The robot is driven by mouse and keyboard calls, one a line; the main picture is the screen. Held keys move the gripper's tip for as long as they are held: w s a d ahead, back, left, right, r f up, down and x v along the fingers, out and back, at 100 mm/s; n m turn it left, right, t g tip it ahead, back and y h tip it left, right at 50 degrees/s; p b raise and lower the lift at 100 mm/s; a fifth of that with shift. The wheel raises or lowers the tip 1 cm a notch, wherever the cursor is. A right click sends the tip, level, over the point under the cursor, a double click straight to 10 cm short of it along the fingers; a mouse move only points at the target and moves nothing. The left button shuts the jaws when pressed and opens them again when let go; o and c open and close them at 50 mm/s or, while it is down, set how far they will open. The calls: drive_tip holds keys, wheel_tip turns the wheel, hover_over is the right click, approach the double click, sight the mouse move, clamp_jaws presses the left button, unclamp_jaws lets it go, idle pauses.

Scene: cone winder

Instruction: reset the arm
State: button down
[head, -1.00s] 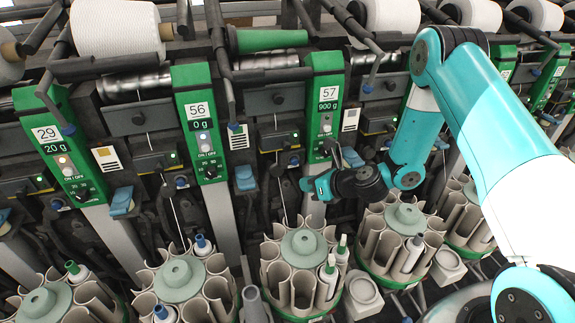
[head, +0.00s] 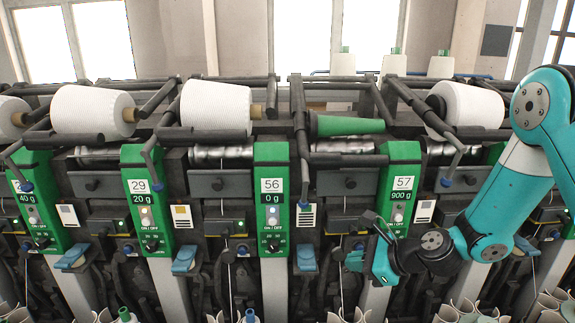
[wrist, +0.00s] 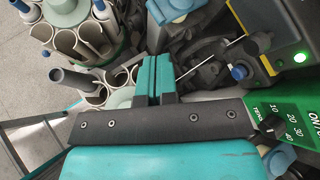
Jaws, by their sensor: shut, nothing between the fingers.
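My teal and black arm comes in from the right in the head view. My gripper (head: 368,262) is in front of the green panel marked 57 (head: 400,185), below its dial area. In the wrist view my gripper (wrist: 155,72) has its teal fingers together, with nothing between them. A carousel of beige tubes (wrist: 95,35) lies beyond the fingers, and a white yarn runs just to the right of them.
Green panels 29 (head: 145,195) and 56 (head: 270,200) stand to the left. White cones (head: 215,103) and a bare green cone (head: 348,126) lie along the top. A green-lit box (wrist: 280,45) is close to my gripper's right.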

drive_tip(key=s+a+r+n+g+b, duration=0.1)
drive_tip(key=s+a+r+n+g, duration=0.35)
drive_tip(key=s+r+n, duration=0.75)
drive_tip(key=s+d+r+n+g+h+b, duration=0.1)
drive_tip(key=s+n+h, duration=0.4)
drive_tip(key=s+n, duration=1.1)
drive_tip(key=shift+d+r+n+g, duration=0.4)
drive_tip(key=shift+d+r+g, duration=0.3)
drive_tip(key=shift+d, duration=0.2)
